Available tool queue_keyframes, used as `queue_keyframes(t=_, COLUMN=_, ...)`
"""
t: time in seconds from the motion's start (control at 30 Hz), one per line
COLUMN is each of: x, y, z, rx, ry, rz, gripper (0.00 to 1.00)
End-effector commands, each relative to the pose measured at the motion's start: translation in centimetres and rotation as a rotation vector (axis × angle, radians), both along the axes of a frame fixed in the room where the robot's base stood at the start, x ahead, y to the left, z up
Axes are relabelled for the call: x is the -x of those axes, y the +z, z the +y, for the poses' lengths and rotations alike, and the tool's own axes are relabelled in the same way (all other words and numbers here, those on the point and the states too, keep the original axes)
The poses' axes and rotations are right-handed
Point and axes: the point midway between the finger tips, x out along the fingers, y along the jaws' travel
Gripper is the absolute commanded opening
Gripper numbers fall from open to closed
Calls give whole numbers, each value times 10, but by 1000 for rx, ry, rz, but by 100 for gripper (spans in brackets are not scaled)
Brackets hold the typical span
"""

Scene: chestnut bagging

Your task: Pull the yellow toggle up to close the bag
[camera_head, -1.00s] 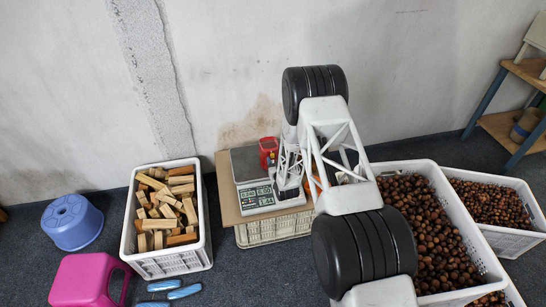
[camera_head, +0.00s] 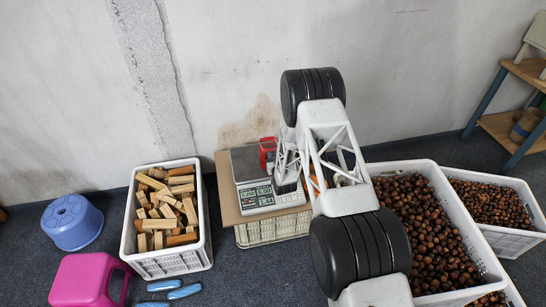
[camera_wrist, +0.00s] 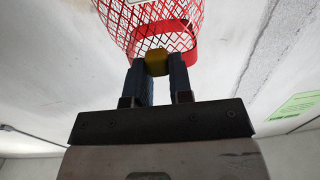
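The bag is a red open-mesh net (camera_wrist: 150,22) at the top of the wrist view, with a solid red band or loop in front of it. In the head view a red patch of the bag (camera_head: 268,146) shows by the scale, partly hidden behind my arm. The yellow toggle (camera_wrist: 156,55) is a small block in front of the mesh in the wrist view. My gripper (camera_wrist: 157,64) has its two dark blue fingers on either side of the toggle, apparently touching it and closed on it. In the head view the fingertips and toggle are hidden by my arm.
A digital scale (camera_head: 258,197) stands on a board over a crate (camera_head: 270,231). A white crate of wood blocks (camera_head: 205,250) is to the left. White crates of chestnuts (camera_head: 433,169) are to the right. The wall (camera_head: 240,60) is close behind the bag.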

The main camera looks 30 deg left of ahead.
Motion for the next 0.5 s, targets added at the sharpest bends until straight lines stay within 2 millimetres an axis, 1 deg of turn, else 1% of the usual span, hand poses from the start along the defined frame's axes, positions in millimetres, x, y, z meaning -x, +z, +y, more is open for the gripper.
queue_keyframes(t=0.03, x=0, y=0, z=0, rx=0, ry=0, rz=0, gripper=2)
queue_keyframes(t=0.07, x=0, y=0, z=0, rx=0, ry=0, rz=0, gripper=0)
queue_keyframes(t=0.33, x=0, y=1, z=0, rx=0, ry=0, rz=0, gripper=0)
queue_keyframes(t=0.5, x=0, y=9, z=0, rx=0, ry=0, rz=0, gripper=0)
